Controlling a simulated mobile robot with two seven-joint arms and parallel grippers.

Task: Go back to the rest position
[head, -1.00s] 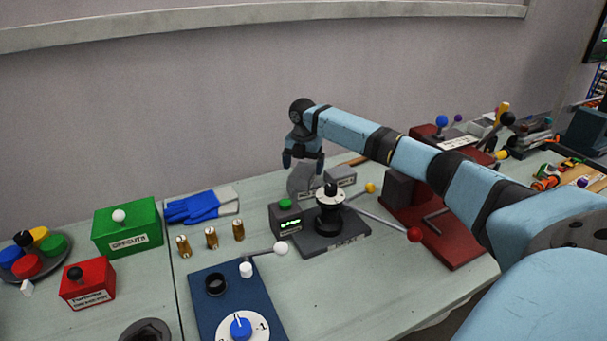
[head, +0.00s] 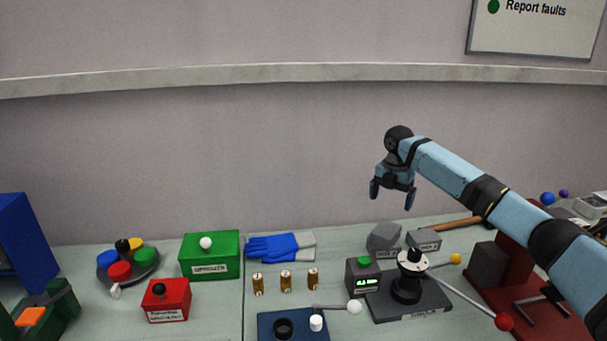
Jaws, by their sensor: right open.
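My right gripper (head: 392,194) hangs in the air above the back of the bench, in front of the wall. Its two fingers point down and stand apart with nothing between them. It is above the black device (head: 408,300) with the round white-and-black top and the grey blocks (head: 384,238). My right arm comes in from the right edge. My left gripper is not in view.
On the bench (head: 215,310) stand a green box (head: 212,268), a red box (head: 170,308), several brass cylinders (head: 285,281), blue gloves (head: 272,247) and a blue plate (head: 268,325). The air above the left bench is free.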

